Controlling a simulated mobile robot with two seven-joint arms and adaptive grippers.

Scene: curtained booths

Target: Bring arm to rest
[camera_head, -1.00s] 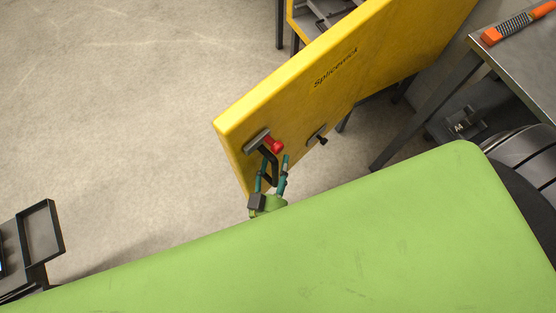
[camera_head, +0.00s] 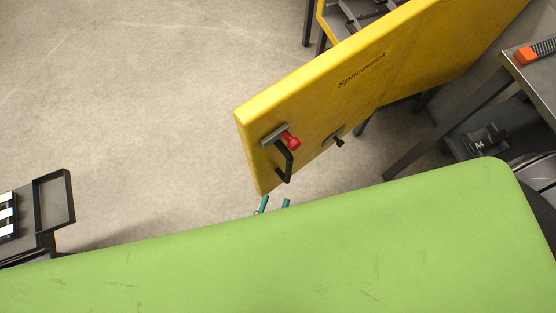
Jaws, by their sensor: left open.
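Only the teal fingertips of my left gripper (camera_head: 274,204) show, just past the edge of a large green surface (camera_head: 300,255) that hides the rest of it. The fingertips are apart and empty. They are below the black handle (camera_head: 286,163) of an open yellow door (camera_head: 345,95) and do not touch it. The door also carries a red knob (camera_head: 291,142) and a small black knob (camera_head: 338,142). My right gripper is not in view.
A metal table (camera_head: 540,80) with an orange-handled tool (camera_head: 530,53) stands at the upper right. A dark frame (camera_head: 54,200) stands at the left edge. The concrete floor (camera_head: 150,100) left of the door is clear.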

